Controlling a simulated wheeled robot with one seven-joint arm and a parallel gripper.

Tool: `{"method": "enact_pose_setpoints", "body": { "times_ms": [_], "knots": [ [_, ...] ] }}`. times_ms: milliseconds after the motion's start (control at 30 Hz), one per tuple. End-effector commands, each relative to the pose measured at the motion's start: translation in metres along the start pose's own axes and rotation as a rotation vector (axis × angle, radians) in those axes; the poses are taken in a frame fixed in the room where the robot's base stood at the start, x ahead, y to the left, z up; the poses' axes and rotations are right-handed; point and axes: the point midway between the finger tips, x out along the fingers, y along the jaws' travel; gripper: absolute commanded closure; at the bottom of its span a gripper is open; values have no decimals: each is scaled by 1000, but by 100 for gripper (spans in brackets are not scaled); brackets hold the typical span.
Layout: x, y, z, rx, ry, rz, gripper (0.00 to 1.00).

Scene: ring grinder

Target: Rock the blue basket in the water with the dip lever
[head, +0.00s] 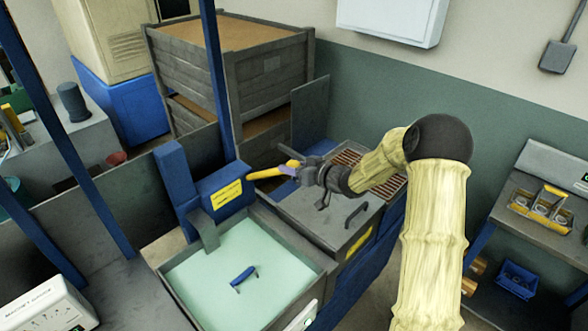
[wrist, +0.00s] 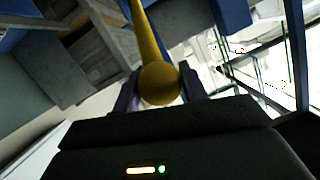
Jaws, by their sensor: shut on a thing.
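The yellow dip lever (head: 266,173) sticks out to the right from a blue housing (head: 222,192) with a yellow label, beside the water tank. My gripper (head: 294,170) is shut on the lever's outer end. In the wrist view the lever's round yellow end (wrist: 158,84) sits between my two fingers. The tank holds pale green water (head: 205,281). Of the blue basket, only a blue handle-like part (head: 243,276) shows at the water surface; the rest is hidden under the water.
A grey lid with a handle (head: 355,217) and a brown slatted grate (head: 385,182) lie right of the tank. Wooden crates (head: 270,95) stand behind. A blue post (head: 216,80) rises near the lever. A shelf bench (head: 555,228) stands at the right.

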Motion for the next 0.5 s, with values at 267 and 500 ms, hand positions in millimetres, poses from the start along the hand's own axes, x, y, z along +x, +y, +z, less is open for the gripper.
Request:
{"method": "enact_pose_setpoints", "body": {
  "times_ms": [267, 500],
  "knots": [
    [1, -2, -8, -7, 16, -5, 36],
    [0, -1, -5, -5, 11, -3, 36]
  ]
}}
